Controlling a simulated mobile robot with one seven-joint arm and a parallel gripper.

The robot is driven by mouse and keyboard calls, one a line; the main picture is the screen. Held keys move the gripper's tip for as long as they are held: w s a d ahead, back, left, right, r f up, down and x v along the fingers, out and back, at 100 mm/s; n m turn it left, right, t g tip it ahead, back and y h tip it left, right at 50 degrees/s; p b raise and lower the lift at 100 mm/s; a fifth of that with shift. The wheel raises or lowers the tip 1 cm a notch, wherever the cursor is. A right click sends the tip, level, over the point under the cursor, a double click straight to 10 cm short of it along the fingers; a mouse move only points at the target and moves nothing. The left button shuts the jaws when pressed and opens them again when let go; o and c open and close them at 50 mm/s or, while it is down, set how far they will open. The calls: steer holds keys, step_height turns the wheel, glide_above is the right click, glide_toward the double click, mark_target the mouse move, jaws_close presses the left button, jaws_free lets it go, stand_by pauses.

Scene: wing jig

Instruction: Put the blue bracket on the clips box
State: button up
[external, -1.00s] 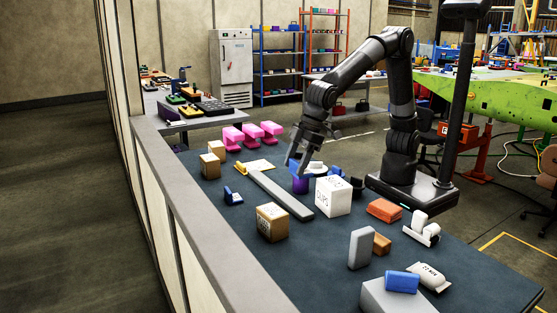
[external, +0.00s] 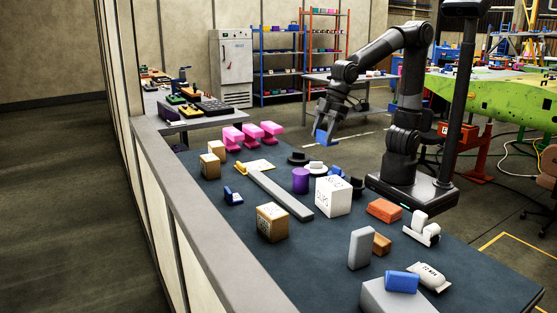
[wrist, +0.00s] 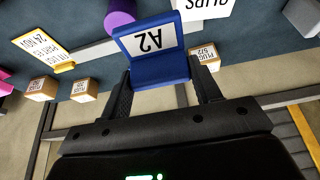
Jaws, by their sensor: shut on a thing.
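The blue bracket (external: 324,137) is between the fingers of my gripper (external: 327,130), held high above the far side of the table. In the wrist view the bracket (wrist: 160,68) shows its upright plate with a white "A2" label, and my gripper's fingers (wrist: 162,88) close on its sides. The clips box (external: 333,197) is a white box standing on the table, below and apart from the held bracket. In the wrist view the clips box (wrist: 204,7) is cut off by the top edge. Its top looks bare in the external view.
A purple cylinder (external: 300,181) stands left of the clips box, beside a long grey bar (external: 279,194). Black and blue pieces (external: 357,186) lie behind the box. An orange block (external: 384,210) is to its right. Another blue piece (external: 233,197) lies at left.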

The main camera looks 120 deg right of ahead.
steer(key=w+a+f, duration=0.1)
steer(key=a+f, duration=0.1)
steer(key=a, duration=0.1)
steer(key=w+a+f, duration=0.1)
steer(key=a, duration=0.2)
steer(key=w+a+f, duration=0.1)
steer(key=a+f, duration=0.1)
steer(key=shift+w+a+f, duration=0.15)
steer(key=shift+a+f, duration=0.2)
steer(key=shift+a, duration=0.05)
steer(key=shift+f, duration=2.05)
steer(key=shift+f, duration=0.15)
steer(key=o, duration=1)
